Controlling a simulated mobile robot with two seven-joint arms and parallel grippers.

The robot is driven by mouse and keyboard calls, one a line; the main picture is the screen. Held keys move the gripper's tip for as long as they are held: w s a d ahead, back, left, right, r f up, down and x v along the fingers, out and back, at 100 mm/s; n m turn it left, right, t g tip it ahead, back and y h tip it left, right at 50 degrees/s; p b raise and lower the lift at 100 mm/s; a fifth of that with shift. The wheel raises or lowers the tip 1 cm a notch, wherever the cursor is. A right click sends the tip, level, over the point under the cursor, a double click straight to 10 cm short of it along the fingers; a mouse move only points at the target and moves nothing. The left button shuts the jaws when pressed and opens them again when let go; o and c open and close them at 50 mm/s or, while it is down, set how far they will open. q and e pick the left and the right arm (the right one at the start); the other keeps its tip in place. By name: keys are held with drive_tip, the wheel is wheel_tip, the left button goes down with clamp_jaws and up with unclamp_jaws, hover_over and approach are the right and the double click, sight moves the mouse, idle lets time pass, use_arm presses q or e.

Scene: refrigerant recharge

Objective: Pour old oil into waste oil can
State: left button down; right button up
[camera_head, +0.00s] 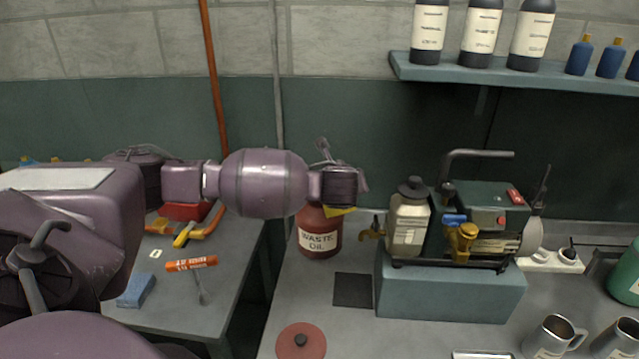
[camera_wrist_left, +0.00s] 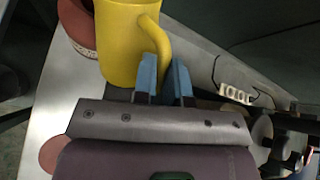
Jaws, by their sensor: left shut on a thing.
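The waste oil can (camera_head: 320,238) is a red can labelled "WASTE OIL", standing at the bench's left side; its top is partly hidden by my left gripper. My left gripper (camera_head: 347,187) is just above and right of it. In the left wrist view, its blue fingers (camera_wrist_left: 164,78) are shut on the handle of a yellow mug (camera_wrist_left: 122,42). Only a sliver of the mug (camera_head: 340,211) shows in the head view. The can's red side (camera_wrist_left: 76,26) shows next to the mug. I cannot see the oil or tell the mug's tilt. My right gripper is not in view.
A round red lid (camera_head: 301,342) lies on the bench in front of the can. A pump unit (camera_head: 487,222) stands on a blue-grey block (camera_head: 450,293) to the right. A dark square pad (camera_head: 352,290) lies between. Metal mugs (camera_head: 553,337) stand at front right.

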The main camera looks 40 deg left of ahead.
use_arm(q)
drive_tip(key=shift+w+a+r+h, duration=0.15)
drive_tip(key=shift+a+r+h, duration=0.1)
drive_tip(key=shift+r+h, duration=0.1)
drive_tip(key=shift+w+a+r+g+p, duration=0.2)
drive_tip(key=shift+r+g+p, duration=0.1)
drive_tip(key=shift+r+p, duration=0.1)
drive_tip(key=shift+a+f+n+h, duration=0.15)
drive_tip(key=shift+n+h, duration=0.15)
drive_tip(key=shift+h, duration=0.05)
drive_tip(key=shift+a+g, duration=0.2)
drive_tip(key=shift+g, duration=0.2)
drive_tip(key=shift+w+a+h, duration=0.15)
drive_tip(key=shift+h, duration=0.35)
drive_tip(key=shift+w+a+r+n+g+h+p, duration=0.15)
drive_tip(key=shift+a+r+n+g+h, duration=0.1)
drive_tip(key=shift+r, duration=0.15)
drive_tip(key=shift+w+a+r+n+g+h+p, duration=0.15)
drive_tip(key=shift+a+r+g+h, duration=0.1)
drive_tip(key=shift+r, duration=0.15)
drive_tip(key=shift+a+f+h, duration=0.1)
drive_tip(key=shift+a+h, duration=0.1)
drive_tip(key=shift+h, duration=0.1)
drive_tip(key=shift+w+a, duration=0.15)
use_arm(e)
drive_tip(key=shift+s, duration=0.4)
use_arm(q)
drive_tip(key=shift+w+a+n+g+h+b, duration=0.1)
drive_tip(key=shift+a+n+g+h+b, duration=0.2)
drive_tip(key=shift+h, duration=0.1)
